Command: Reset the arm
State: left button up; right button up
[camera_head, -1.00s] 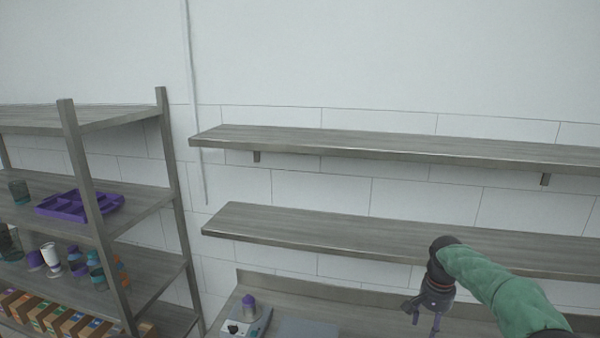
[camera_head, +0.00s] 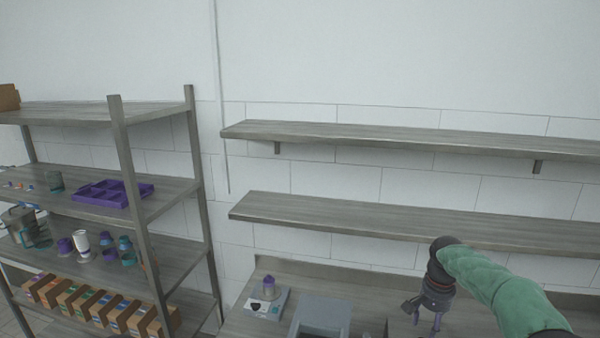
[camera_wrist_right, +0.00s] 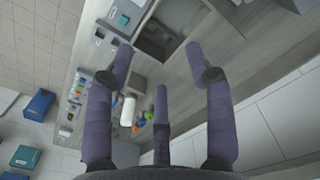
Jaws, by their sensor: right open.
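My right arm, in a green sleeve, comes in from the lower right of the head view. Its gripper (camera_head: 427,318) points down in front of the lower wall shelf, over the counter. In the right wrist view the purple fingers of the right gripper (camera_wrist_right: 160,70) are spread apart, with nothing held between them. Beyond them are the counter and several small items, apart from the fingers. My left gripper is not in view.
Two wall shelves (camera_head: 400,140) run across the right. A storage rack (camera_head: 135,170) at left holds a purple tray (camera_head: 112,193), cups and small boxes. A scale (camera_head: 266,304) with a purple-topped container and a grey device (camera_head: 320,318) stand on the counter (camera_head: 300,272).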

jog(key=s+a+f+n+y, duration=0.1)
jog(key=s+a+f, duration=0.25)
jog(key=f, duration=0.55)
jog(key=s+a+f+n+y, duration=0.1)
jog(key=s+a+f, duration=0.1)
jog(key=a+f, duration=0.45)
jog(key=s+a+f+n+y, duration=0.1)
jog(key=s+a+f, duration=0.2)
jog(key=f, duration=0.7)
jog(key=s+a+f, duration=0.3)
jog(key=s+f, duration=0.1)
jog(key=s, duration=0.4)
jog(key=s+a+f+y, duration=0.1)
jog(key=s+a+f, duration=0.3)
jog(key=s, duration=0.4)
jog(key=s+a+f, duration=0.3)
jog(key=s+f, duration=0.1)
jog(key=s, duration=0.4)
pick_arm(q)
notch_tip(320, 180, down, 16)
jog(key=b, duration=1.6)
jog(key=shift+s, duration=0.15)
pick_arm(e)
notch_tip(320, 180, down, 14)
jog(key=w+a+n, duration=0.1)
jog(key=shift+w+a+n, duration=0.2)
jog(key=shift+a+n, duration=0.1)
jog(key=shift+n, duration=0.1)
